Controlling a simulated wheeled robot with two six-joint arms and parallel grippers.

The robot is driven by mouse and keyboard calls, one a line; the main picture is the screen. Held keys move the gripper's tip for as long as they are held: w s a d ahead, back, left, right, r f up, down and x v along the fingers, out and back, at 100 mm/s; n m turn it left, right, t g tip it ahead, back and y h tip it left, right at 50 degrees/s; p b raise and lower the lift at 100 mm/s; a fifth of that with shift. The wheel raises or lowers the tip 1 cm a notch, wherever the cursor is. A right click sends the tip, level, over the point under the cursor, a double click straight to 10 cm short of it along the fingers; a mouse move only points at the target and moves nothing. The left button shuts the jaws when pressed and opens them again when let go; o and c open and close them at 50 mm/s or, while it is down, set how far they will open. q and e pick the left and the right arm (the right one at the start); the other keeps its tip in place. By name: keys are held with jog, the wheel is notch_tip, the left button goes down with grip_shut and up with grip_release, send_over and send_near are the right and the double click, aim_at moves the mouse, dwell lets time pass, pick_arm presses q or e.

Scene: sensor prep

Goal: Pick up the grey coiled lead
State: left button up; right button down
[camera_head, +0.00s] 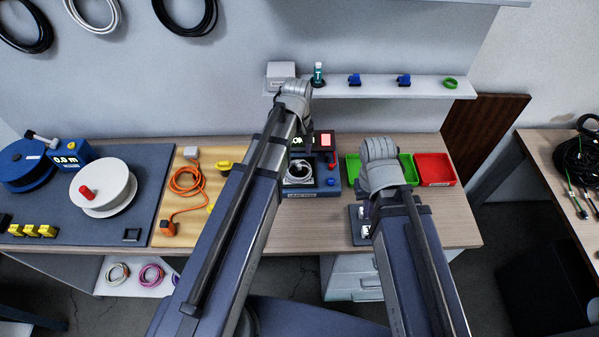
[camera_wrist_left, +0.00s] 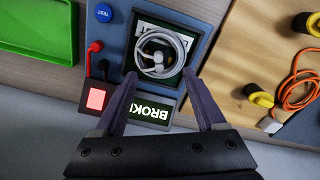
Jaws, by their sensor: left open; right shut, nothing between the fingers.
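The grey coiled lead (camera_head: 299,171) lies in the dark recess of the blue test unit (camera_head: 333,185) at the bench's middle. In the left wrist view the coil (camera_wrist_left: 142,62) sits just beyond my fingertips, its loose ends crossing the middle. My left gripper (camera_wrist_left: 160,76) is open and empty, one finger on each side of the recess's near edge, apart from the lead. In the head view its wrist hides its fingers. My right gripper is shut and empty, mostly hidden behind its wrist, right of the test unit.
The unit's display (camera_wrist_left: 152,107) reads "BROK", partly covered, beside a lit red panel (camera_wrist_left: 96,98). A red plug (camera_wrist_left: 95,47) stands near it. An orange lead (camera_head: 187,180) lies on the wooden board to the left. Green (camera_head: 407,167) and red (camera_head: 435,169) trays stand to the right.

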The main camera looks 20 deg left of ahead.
aim_at(298, 163)
pick_arm(q)
jog(key=shift+f, duration=0.15)
pick_arm(e)
jog(key=shift+f, duration=0.15)
pick_arm(q)
notch_tip(298, 163, down, 5)
jog(key=b, duration=0.5)
jog(key=shift+d+f, duration=0.1)
jog(key=shift+f, duration=0.1)
pick_arm(e)
notch_tip(298, 163, down, 5)
jog(key=shift+f, duration=0.15)
pick_arm(q)
jog(key=shift+r, duration=0.1)
grip_shut()
